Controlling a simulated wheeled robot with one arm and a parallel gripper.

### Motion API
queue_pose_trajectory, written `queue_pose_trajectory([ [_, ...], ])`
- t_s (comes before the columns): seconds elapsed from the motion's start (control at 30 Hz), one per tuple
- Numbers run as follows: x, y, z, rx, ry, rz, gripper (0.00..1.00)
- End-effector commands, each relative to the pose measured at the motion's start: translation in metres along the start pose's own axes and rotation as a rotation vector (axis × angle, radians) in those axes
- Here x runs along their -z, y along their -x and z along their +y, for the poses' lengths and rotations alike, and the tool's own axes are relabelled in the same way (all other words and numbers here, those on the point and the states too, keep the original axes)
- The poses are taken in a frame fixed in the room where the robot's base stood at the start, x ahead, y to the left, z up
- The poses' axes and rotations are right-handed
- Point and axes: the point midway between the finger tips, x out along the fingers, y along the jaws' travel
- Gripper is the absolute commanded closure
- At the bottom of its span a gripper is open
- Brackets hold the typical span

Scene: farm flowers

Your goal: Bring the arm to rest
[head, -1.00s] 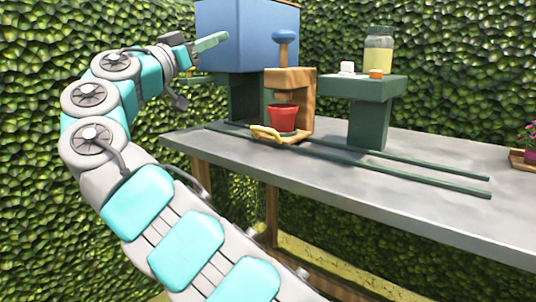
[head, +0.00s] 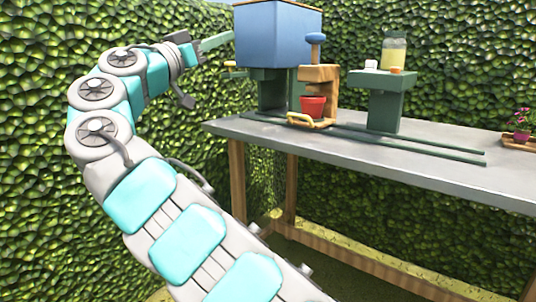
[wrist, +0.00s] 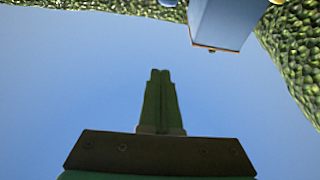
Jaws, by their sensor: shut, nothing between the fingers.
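My arm curves up the left side of the head view, with its wrist near the top. My gripper (head: 216,42) points right, its green fingers beside the left edge of the blue box (head: 277,40); I cannot tell from the head view whether they touch it. In the wrist view my gripper (wrist: 160,76) has its two green fingers together, shut and empty, against open sky. The blue box (wrist: 224,22) shows at the top right of the wrist view, apart from the fingers.
A grey table (head: 440,172) carries a wooden press (head: 322,90) with a red pot (head: 313,107), green rails (head: 420,148), and a green stand (head: 382,100) with a yellow jar (head: 394,51). A pink flower (head: 521,122) stands at the right. Hedges (head: 40,60) enclose the place.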

Motion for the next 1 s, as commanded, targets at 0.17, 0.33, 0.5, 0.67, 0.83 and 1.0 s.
queue_pose_trajectory([
  [0.17, -0.009, -0.017, 0.011, -0.028, 0.071, -0.03, 1.0],
  [0.33, -0.022, -0.038, 0.028, -0.061, 0.159, -0.08, 1.0],
  [0.5, -0.044, -0.065, 0.059, -0.105, 0.267, -0.164, 1.0],
  [0.67, -0.08, -0.097, 0.114, -0.154, 0.402, -0.31, 1.0],
  [0.83, -0.138, -0.117, 0.193, -0.185, 0.534, -0.539, 1.0],
  [1.0, -0.202, -0.106, 0.272, -0.171, 0.62, -0.793, 1.0],
])
